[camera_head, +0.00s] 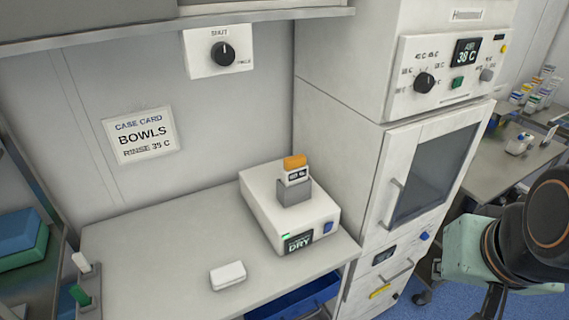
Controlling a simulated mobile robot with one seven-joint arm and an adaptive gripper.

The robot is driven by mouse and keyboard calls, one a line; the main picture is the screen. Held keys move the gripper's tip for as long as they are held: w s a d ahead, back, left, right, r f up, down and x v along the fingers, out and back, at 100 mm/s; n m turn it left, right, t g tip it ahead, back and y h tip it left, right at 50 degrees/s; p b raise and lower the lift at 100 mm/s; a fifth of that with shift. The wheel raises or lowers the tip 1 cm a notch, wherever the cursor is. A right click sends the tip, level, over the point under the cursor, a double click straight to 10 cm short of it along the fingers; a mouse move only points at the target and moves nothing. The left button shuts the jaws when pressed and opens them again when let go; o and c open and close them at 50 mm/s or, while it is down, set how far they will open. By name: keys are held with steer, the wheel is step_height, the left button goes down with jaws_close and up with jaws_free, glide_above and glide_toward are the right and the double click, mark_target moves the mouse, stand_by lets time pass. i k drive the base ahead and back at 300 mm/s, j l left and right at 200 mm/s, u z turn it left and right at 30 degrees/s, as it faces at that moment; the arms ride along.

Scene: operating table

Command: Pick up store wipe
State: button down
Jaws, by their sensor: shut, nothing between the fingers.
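A small white block with rounded edges (228,275), which may be the store wipe, lies on the pale counter (150,250) near its front edge. No label on it can be read. My gripper (491,302) is at the lower right, below the teal and black end of my arm, and is partly cut off by the picture's bottom edge. It is shut and empty, well to the right of the white block and apart from it.
A white device reading DRY (262,222) holds an orange-capped item (296,170) in a grey socket. A tall white cabinet (345,150) stands right of the counter. A blue drawer or bin (300,297) sits below. White and green-topped items (82,280) stand at left.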

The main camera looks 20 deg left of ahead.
mark_target(225, 276)
steer(key=u, duration=1.65)
steer(key=i+j+z, duration=0.2)
steer(key=z, duration=0.25)
steer(key=i+j+z, duration=0.1)
steer(key=j+z, duration=0.75)
steer(key=i+l, duration=0.05)
